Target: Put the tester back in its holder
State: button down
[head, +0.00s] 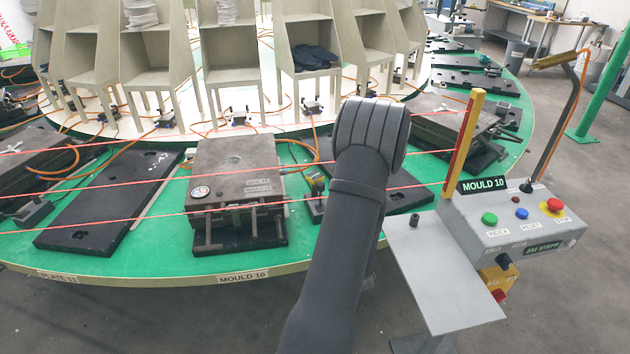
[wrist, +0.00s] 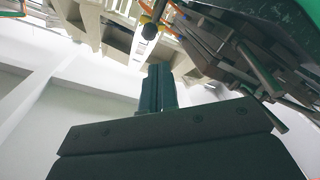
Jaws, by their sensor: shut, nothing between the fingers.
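My gripper shows in the wrist view (wrist: 160,70) with its two dark fingers close together, shut and empty. In the head view, my dark arm reaches up over the front of the green turntable (head: 325,236), and its end hides the fingertips. I cannot tell for sure which thing is the tester. A small yellow and black device (head: 317,184) stands between the closed mould and my arm; a yellow and black part also shows in the wrist view (wrist: 150,27). A yellow box (head: 498,280) with a black knob hangs under the control console. I cannot identify the holder.
The closed grey mould (head: 236,165) sits left of my arm. The grey console (head: 515,220) with coloured buttons and a side shelf (head: 445,285) stands at right, beside a yellow and red post (head: 464,145). Red lines cross the turntable's front. Beige racks (head: 147,65) stand behind.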

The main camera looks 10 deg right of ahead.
jog(key=c, duration=1.6)
grip_release()
jog(key=shift+w+d, duration=0.1)
jog(key=shift+w, duration=0.05)
jog(key=o, duration=0.9)
jog(key=shift+g+h, duration=0.4)
jog(key=shift+g, duration=0.3)
jog(key=w, duration=0.1)
jog(key=w+d+f, duration=0.1)
jog(key=w+d, duration=0.1)
jog(key=w, duration=0.1)
jog(key=shift+w+d+f, duration=0.1)
jog(key=shift+d+f, duration=0.05)
jog(key=shift+f, duration=0.2)
jog(key=w+d+m+g+h, duration=0.2)
jog(key=w+d+g+h, duration=0.35)
jog(key=w, duration=0.95)
notch_tip(320, 180, up, 8)
jog(key=m+g+y, duration=0.1)
jog(key=g+y, duration=0.3)
jog(key=g, duration=0.5)
send_over(315, 175)
jog(key=d, duration=0.1)
jog(key=shift+w+d+r, duration=0.1)
jog(key=shift+w, duration=0.15)
jog(key=shift+s+a+g+y, duration=0.35)
jog(key=shift+a+g+y, duration=0.1)
jog(key=shift+a+g, duration=0.2)
